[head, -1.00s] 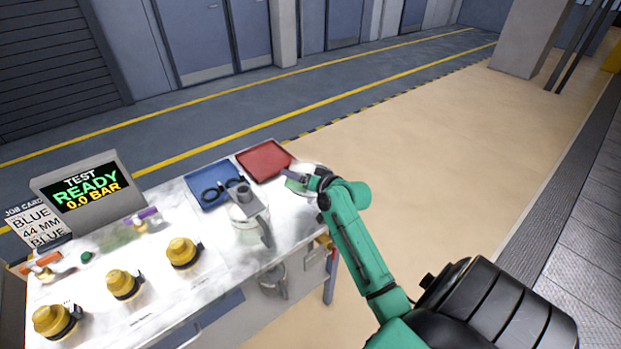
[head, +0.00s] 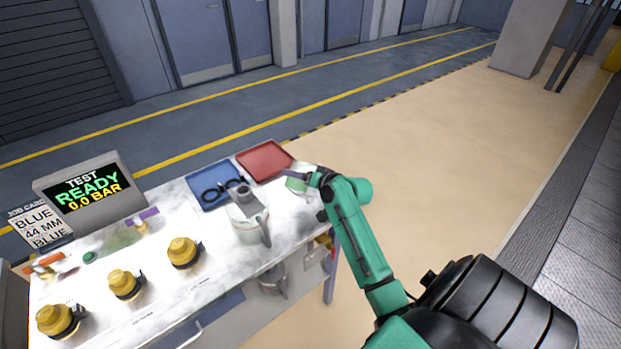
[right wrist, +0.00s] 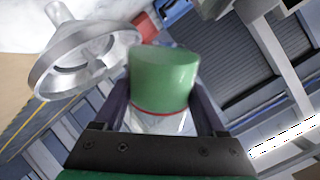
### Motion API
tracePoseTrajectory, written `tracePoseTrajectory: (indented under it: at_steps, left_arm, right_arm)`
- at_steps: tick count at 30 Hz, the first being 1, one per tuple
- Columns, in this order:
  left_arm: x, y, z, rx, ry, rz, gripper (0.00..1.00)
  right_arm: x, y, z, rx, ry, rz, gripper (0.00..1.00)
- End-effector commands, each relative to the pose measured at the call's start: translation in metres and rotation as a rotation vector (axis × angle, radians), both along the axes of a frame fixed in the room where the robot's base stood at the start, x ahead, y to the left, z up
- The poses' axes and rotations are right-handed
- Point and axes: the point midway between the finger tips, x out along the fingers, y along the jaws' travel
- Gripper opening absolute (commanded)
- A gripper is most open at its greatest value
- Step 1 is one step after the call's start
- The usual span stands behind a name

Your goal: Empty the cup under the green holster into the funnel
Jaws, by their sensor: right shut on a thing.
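A clear cup of green liquid (right wrist: 165,80) is between the two fingers of my right gripper (right wrist: 165,105) in the right wrist view. That view is upside down. The green reaches a red line, with clear wall past it, and the cup looks roughly upright. A metal funnel (right wrist: 85,60) is close beside the cup, apart from it. In the head view my right gripper (head: 312,180) holds the cup (head: 296,184) over the right end of the bench. I cannot clearly tell the funnel there. A green patch (head: 118,240) lies near the bench's back; I cannot tell whether it is the holster. My left gripper is not in view.
A lidded jug (head: 249,218) stands left of my right gripper. A blue tray (head: 200,202) with black objects and a red tray (head: 264,160) lie behind. Several yellow-capped fittings (head: 184,251) line the bench front. A display (head: 90,192) reads READY, 0.0 BAR.

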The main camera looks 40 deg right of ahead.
Motion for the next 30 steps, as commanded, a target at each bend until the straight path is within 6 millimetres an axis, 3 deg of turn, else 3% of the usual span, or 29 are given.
tracePoseTrajectory:
  at_steps: [30]
  left_arm:
    - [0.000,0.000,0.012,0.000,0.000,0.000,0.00]
  right_arm:
    - [0.000,0.000,0.007,0.102,0.044,-0.001,0.07]
